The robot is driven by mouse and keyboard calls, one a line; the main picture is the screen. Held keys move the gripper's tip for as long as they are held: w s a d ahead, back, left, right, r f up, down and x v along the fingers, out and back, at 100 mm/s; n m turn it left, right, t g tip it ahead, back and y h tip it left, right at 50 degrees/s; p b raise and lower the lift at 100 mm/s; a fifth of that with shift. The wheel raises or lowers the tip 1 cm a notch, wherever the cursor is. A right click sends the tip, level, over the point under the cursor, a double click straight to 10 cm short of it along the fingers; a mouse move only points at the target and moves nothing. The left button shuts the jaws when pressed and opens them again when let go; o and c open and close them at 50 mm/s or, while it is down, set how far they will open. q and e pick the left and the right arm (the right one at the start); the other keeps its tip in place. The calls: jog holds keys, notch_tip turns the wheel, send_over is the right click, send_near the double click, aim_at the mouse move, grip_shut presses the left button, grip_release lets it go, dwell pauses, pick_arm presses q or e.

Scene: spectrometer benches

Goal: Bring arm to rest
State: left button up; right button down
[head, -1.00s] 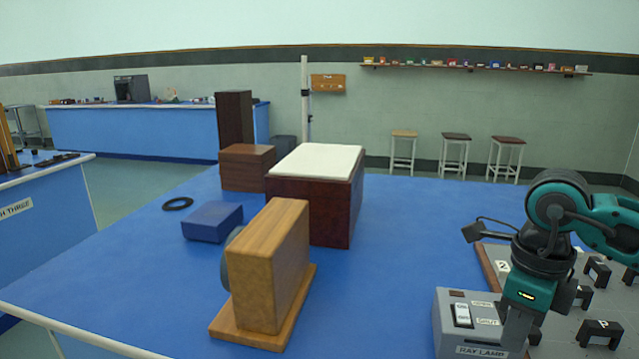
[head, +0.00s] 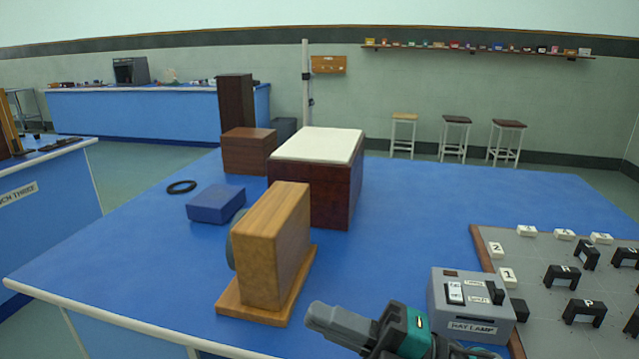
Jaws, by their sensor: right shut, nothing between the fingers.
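My right gripper (head: 316,318) is low in the head view, at the near edge of the blue bench (head: 400,205). Its fingers are shut with nothing between them and point left. It is in front of the wooden block on a base (head: 273,245) and left of the grey ray lamp box (head: 470,308), apart from both as far as I can see. The rest of my right arm runs out of the bottom of the picture. My left gripper is not in view.
A grey board (head: 535,262) with black handles and numbered tags lies at the right. A white-topped dark red box (head: 315,190), a brown box (head: 248,150), a blue block (head: 216,204) and a black ring (head: 181,187) stand further back. The bench's middle right is clear.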

jog(key=w+d+f+m+t+h, duration=0.1)
jog(key=d+f+m+t+h, duration=0.5)
jog(key=m, duration=0.5)
jog(key=w+d+f+m+t+h, duration=0.2)
jog(key=d+f+m+t+h, duration=0.25)
jog(key=f+m+h, duration=0.5)
jog(key=s+d+f+m+g+h+p, duration=0.1)
jog(key=s+d+f+m+g+h, duration=0.2)
jog(key=s+d+f+m+g, duration=0.2)
jog(key=s+d+f+m, duration=0.1)
jog(key=s+f+m, duration=0.2)
jog(key=s+f, duration=0.3)
notch_tip(320, 180, down, 3)
jog(key=shift+s+r+m, duration=0.15)
jog(key=shift+s+m, duration=0.05)
jog(key=shift+m, duration=0.15)
jog(key=shift+h, duration=0.25)
